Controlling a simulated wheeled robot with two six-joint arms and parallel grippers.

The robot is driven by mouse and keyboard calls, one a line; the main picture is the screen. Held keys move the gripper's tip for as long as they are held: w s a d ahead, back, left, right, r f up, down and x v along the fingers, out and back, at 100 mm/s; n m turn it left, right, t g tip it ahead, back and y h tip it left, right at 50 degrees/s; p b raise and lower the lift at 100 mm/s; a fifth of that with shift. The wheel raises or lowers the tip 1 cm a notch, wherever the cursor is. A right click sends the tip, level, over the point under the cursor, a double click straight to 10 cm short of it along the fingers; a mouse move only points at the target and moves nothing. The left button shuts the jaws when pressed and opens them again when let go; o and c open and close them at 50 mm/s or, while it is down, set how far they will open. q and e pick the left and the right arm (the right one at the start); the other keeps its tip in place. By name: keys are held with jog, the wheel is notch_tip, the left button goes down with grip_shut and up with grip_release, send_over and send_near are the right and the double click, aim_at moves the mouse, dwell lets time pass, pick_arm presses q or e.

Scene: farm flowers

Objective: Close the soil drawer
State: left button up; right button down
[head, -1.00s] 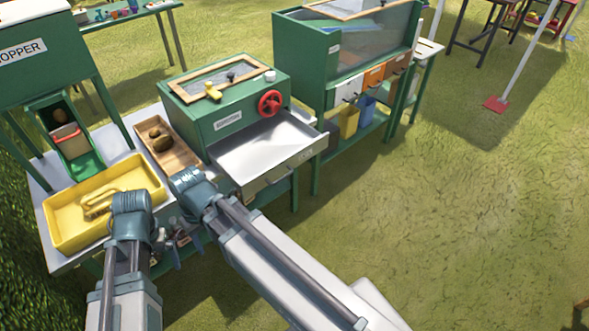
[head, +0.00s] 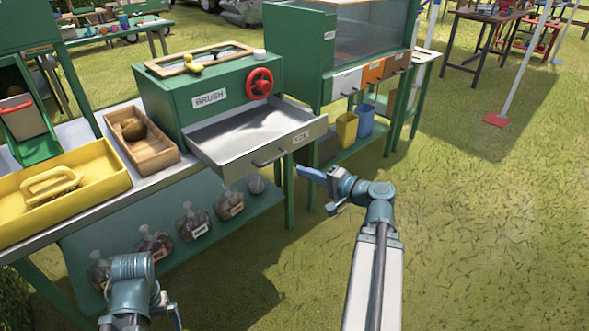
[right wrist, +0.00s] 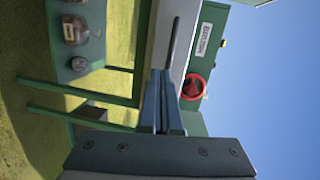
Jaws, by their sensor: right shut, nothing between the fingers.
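The soil drawer (head: 245,130) is a grey metal tray pulled well out of the green machine box (head: 215,95). It looks empty. Its front panel carries a label at the right and a dark bar handle (head: 270,158). My right gripper (head: 303,172) is shut and empty, just in front of and below the panel's right part. In the right wrist view the shut fingers (right wrist: 160,85) point at the drawer front, close to the handle (right wrist: 174,42); I cannot tell whether they touch. My left gripper (head: 168,308) is partly seen low at the left, its jaws unclear.
A red handwheel (head: 259,84) sits on the box above the drawer. A wooden tray (head: 165,158) and a yellow tray (head: 105,180) lie left on the bench. Jars stand on the lower shelf (head: 210,255). A green cabinet (head: 300,45) stands right; open grass lies in front.

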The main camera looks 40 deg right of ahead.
aim_at(250, 128)
jog(key=s+d+m+t+h+b, duration=0.2)
jog(key=s+d, duration=0.1)
jog(key=d, duration=0.3)
pick_arm(q)
jog(key=f, duration=0.2)
jog(key=shift+s+f+p, duration=0.2)
jog(key=shift+f+p, duration=0.1)
jog(key=shift+f, duration=0.1)
pick_arm(e)
jog(key=w, duration=0.4)
jog(key=w+a, duration=0.1)
jog(key=w, duration=0.4)
jog(key=w+a, duration=0.1)
jog(key=w, duration=0.4)
jog(key=shift+a+r, duration=0.1)
